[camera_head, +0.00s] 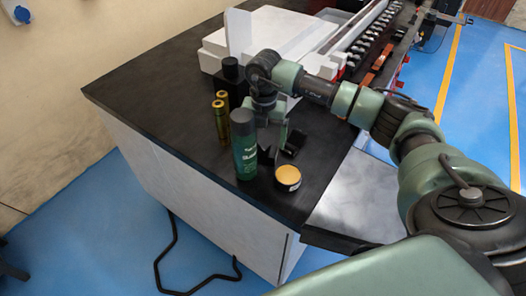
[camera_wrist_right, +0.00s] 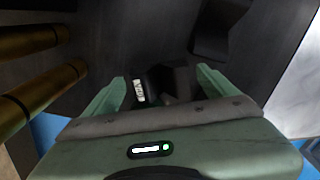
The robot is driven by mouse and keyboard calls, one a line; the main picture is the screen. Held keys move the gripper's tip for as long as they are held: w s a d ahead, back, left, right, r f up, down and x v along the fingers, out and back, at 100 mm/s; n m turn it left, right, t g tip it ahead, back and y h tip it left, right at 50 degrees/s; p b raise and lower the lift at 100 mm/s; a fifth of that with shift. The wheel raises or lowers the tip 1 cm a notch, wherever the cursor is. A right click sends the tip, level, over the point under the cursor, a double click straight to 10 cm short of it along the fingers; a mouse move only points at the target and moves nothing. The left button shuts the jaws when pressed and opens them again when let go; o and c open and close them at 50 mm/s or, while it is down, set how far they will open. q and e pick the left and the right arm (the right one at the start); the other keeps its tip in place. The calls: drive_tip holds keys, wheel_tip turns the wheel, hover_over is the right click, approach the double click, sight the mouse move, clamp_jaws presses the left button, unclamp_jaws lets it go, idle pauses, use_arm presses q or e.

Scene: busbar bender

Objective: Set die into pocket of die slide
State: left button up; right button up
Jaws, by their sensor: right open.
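My right gripper (camera_head: 272,145) points down over the black bench top, behind the dark green can. In the right wrist view its two green fingers (camera_wrist_right: 163,92) are apart. A small dark block (camera_wrist_right: 180,82), probably the die, shows between or beyond the fingertips, with a small white mark beside it. I cannot tell whether the fingers touch it. Another black block (camera_wrist_right: 220,28) lies farther off; a small black block (camera_head: 294,141) also shows right of the gripper in the head view. I cannot make out the die slide or its pocket. My left gripper is out of view.
A green can (camera_head: 244,150) and a short yellow-topped tin (camera_head: 287,178) stand near the bench's front edge. Two brass cylinders (camera_head: 221,118) and a black bottle (camera_head: 231,75) stand left of the gripper. A white machine (camera_head: 270,38) is behind. The bench's left part is clear.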

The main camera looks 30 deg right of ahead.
wheel_tip(320, 180, down, 2)
drive_tip(key=shift+f+p, duration=0.2)
drive_tip(key=shift+p, duration=0.15)
drive_tip(key=shift+f, duration=0.45)
drive_tip(key=shift+c, duration=0.9)
drive_tip(key=c, duration=1.5)
drive_tip(key=shift+w+r, duration=0.15)
drive_tip(key=shift+c, duration=0.9)
wheel_tip(320, 180, up, 17)
drive_tip(key=b, duration=0.5)
wheel_tip(320, 180, up, 11)
drive_tip(key=p, duration=0.1)
hover_over(263, 152)
drive_tip(key=shift+d, duration=0.1)
